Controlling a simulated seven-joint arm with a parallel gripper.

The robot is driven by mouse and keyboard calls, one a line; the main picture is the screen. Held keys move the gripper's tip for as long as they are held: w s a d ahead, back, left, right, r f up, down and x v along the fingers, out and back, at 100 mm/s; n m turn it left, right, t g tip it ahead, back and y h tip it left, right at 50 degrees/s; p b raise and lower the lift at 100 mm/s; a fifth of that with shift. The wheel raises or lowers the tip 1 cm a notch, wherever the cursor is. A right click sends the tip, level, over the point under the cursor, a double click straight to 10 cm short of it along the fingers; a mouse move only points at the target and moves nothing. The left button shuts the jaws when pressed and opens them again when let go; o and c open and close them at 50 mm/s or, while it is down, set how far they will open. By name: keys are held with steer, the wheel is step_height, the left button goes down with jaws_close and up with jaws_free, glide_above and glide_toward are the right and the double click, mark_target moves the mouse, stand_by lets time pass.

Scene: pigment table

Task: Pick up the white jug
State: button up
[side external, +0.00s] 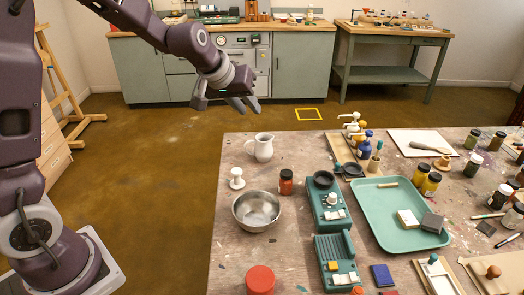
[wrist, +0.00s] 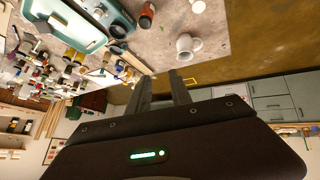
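The white jug (side external: 262,148) stands upright near the far left corner of the worktable (side external: 228,215), its handle towards the left in the side view. It also shows in the wrist view (wrist: 185,46), beyond my fingertips, with its handle on the right. My gripper (side external: 246,107) is in the air above and behind the jug, clear of the table's far edge. In the wrist view my gripper's two fingers (wrist: 162,78) stand apart with nothing between them. The jug is apart from the fingers and not hidden.
A white knobbed object (side external: 237,178), a metal bowl (side external: 256,210) and a red-brown jar (side external: 286,182) stand in front of the jug. A teal tray (side external: 400,215) lies further right. Table around the jug is bare.

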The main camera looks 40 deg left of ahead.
steer(key=w+a+f+n+y, duration=0.1)
steer(key=w+a+f, duration=0.3)
steer(key=w+f, duration=0.25)
steer(key=n+y, duration=0.3)
glide_toward(259, 149)
steer(key=s+a+f, duration=0.1)
steer(key=a+f, duration=0.1)
steer(key=a, duration=0.3)
steer(key=x, duration=0.7)
steer(key=shift+r, duration=0.1)
steer(key=shift+s, duration=0.1)
jaws_close()
